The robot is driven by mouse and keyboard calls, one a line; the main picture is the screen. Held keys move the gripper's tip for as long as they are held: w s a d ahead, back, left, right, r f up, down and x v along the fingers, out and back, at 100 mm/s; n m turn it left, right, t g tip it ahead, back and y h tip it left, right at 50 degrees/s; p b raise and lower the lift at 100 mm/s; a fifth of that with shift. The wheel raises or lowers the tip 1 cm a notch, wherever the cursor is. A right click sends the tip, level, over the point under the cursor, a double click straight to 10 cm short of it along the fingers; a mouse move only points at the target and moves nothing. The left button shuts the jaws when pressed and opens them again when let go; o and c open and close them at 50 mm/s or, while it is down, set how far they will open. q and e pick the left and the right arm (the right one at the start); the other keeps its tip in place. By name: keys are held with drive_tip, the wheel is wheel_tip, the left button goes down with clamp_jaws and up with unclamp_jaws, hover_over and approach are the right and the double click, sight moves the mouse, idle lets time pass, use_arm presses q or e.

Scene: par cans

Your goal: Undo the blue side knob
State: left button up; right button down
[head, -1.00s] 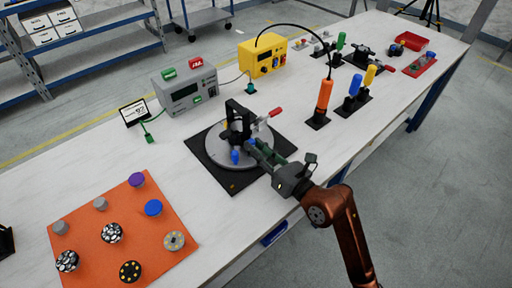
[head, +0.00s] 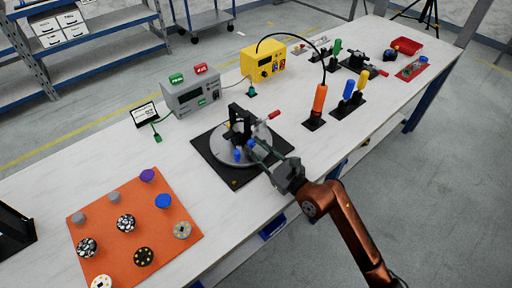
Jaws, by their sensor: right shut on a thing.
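The round grey fixture (head: 226,157) sits on a black mat (head: 235,182), with a black upright clamp and a red-tipped lever (head: 273,115) on top. One blue knob (head: 237,155) stands at the front of the fixture. A second small blue knob (head: 250,143) shows at its right side, partly hidden at my right gripper's fingertips. My right gripper (head: 257,148) reaches in from the lower right, its fingers shut at that side knob. The exact contact is too small to see. My left gripper is not in view.
An orange mat (head: 190,248) with several pucks lies at the left. A grey meter (head: 194,96) and a yellow box (head: 262,63) stand behind. An orange-handled tool (head: 319,101) and blue and yellow handles stand to the right. A black object (head: 14,235) is at the left edge.

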idle(0.4)
drive_tip(key=c, duration=1.7)
unclamp_jaws()
drive_tip(key=shift+o, duration=0.2)
drive_tip(key=v, duration=1.2)
